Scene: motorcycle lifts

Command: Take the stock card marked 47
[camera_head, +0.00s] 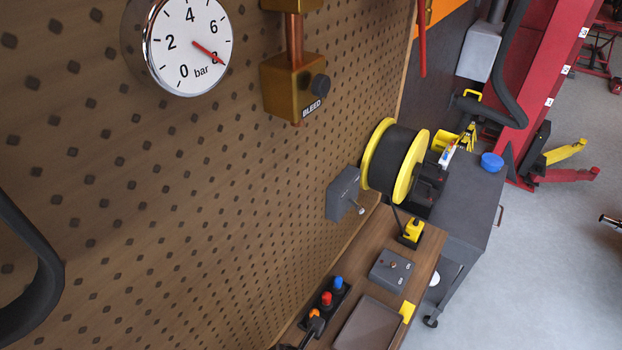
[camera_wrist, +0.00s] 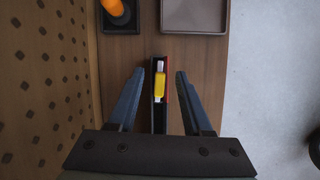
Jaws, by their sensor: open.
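In the wrist view my gripper (camera_wrist: 160,72) is open, its two dark fingers apart on either side of a narrow black holder (camera_wrist: 154,118) on the wooden bench. Upright thin pieces show edge-on in the holder: a yellow one (camera_wrist: 160,86), with white and red edges beside it. They look like cards, but no number is readable, so I cannot tell which is marked 47. Both fingers look clear of the holder, and nothing is held. I cannot make out the holder or my gripper in the head view.
A shallow brown tray (camera_head: 368,325) and a grey switch box (camera_head: 391,270) lie on the bench (camera_head: 428,250). Red and blue knobs (camera_head: 326,298) stand in a dark block near the pegboard (camera_head: 200,220). A yellow-rimmed reel (camera_head: 398,160) projects from the pegboard. Open floor (camera_wrist: 270,90) lies right of the bench.

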